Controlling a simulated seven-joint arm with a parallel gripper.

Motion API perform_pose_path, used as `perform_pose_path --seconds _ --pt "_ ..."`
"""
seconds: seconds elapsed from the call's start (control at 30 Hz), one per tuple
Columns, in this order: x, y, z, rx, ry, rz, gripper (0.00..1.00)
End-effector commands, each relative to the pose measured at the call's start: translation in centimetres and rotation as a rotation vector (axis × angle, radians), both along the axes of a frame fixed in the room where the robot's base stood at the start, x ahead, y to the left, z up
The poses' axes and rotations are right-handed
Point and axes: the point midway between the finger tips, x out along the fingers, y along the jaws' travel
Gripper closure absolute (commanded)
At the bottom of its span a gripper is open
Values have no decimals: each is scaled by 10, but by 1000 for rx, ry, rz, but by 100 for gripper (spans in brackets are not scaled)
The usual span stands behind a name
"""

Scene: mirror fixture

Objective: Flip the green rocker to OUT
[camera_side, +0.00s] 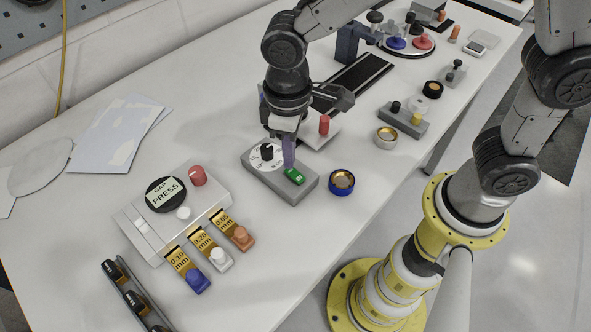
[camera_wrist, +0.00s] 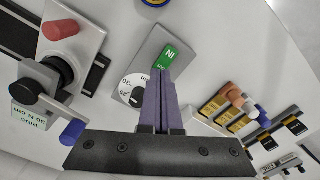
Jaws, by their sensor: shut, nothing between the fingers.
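The green rocker (camera_side: 294,176) sits on top of a grey box (camera_side: 258,180), beside a white dial with a black knob. In the wrist view the rocker (camera_wrist: 167,57) shows the letters IN, upside down, at its far end; smaller marks at the end near my fingers are too small to read surely. My gripper (camera_side: 289,163) is shut and empty, with its purple fingers pointing down at the rocker. In the wrist view the fingertips (camera_wrist: 161,73) are at the rocker's near end and partly cover the box; I cannot tell whether they touch it.
A blue-rimmed brass ring (camera_side: 342,182) stands right of the box. A white block with a red post (camera_side: 324,125) is close behind. The PRESS unit (camera_side: 167,220) and gap gauges (camera_side: 206,248) lie at front left. Bare table surrounds the box's front.

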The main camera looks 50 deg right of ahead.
Motion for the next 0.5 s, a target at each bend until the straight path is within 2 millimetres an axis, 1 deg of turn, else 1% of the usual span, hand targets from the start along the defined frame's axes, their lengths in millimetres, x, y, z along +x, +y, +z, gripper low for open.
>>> perform_pose_path --seconds 0.5 --pt "0 0 -7 0 1 0 100"
